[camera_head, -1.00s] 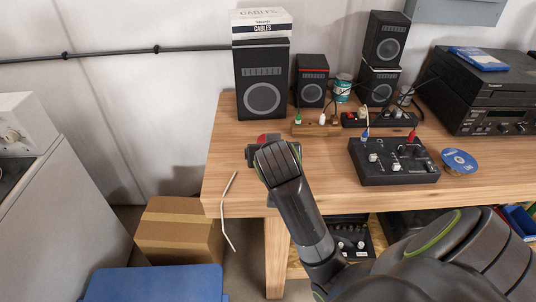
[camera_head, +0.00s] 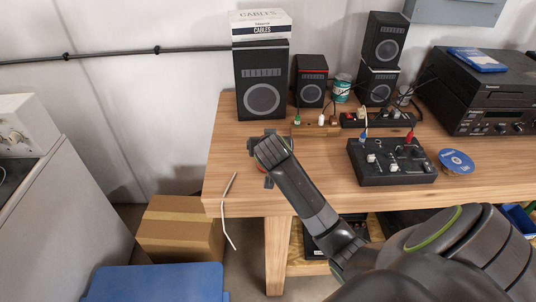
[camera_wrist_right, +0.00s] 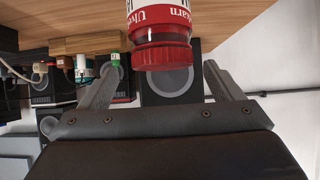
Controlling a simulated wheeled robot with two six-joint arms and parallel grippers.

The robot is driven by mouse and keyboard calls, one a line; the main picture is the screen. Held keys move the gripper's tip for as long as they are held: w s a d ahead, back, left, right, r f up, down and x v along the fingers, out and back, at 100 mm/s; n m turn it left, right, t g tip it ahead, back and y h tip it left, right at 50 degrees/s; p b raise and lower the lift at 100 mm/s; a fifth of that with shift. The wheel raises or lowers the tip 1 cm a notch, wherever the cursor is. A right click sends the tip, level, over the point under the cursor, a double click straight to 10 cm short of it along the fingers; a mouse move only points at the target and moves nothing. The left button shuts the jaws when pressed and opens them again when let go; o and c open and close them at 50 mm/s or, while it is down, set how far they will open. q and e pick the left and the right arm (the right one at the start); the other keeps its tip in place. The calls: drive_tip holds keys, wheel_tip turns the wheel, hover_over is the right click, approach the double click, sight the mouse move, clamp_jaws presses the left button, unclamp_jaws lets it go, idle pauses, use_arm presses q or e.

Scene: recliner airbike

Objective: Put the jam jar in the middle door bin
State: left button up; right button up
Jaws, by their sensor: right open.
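The jam jar (camera_wrist_right: 160,36), with a red lid and a red and white label, is at the top middle of the right wrist view, lid toward the bottom of the picture. It lies across the gap between the fingers of my right gripper (camera_wrist_right: 158,88), which are spread wide; I see no finger closed on it. In the head view my right gripper (camera_head: 259,163) is over the left end of the wooden bench and hides most of the jar. No door bin is in view. My left gripper is not in view.
The wooden bench (camera_head: 225,180) carries speakers (camera_head: 262,85), a power strip (camera_head: 378,120), a black mixer (camera_head: 392,163) and a disc (camera_head: 456,161). A cardboard box (camera_head: 180,228) and a blue lid (camera_head: 155,284) are below left. A white appliance (camera_head: 65,220) stands far left.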

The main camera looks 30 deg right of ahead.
drive_tip(key=shift+w+d+f+p, duration=0.2)
drive_tip(key=shift+w+f+p, duration=0.1)
drive_tip(key=shift+w, duration=0.1)
drive_tip(key=shift+p+x, duration=0.55)
drive_tip(key=shift+x, duration=1.5)
drive_tip(key=shift+a, duration=0.15)
drive_tip(key=c, duration=1.4)
drive_tip(key=shift+c, duration=0.2)
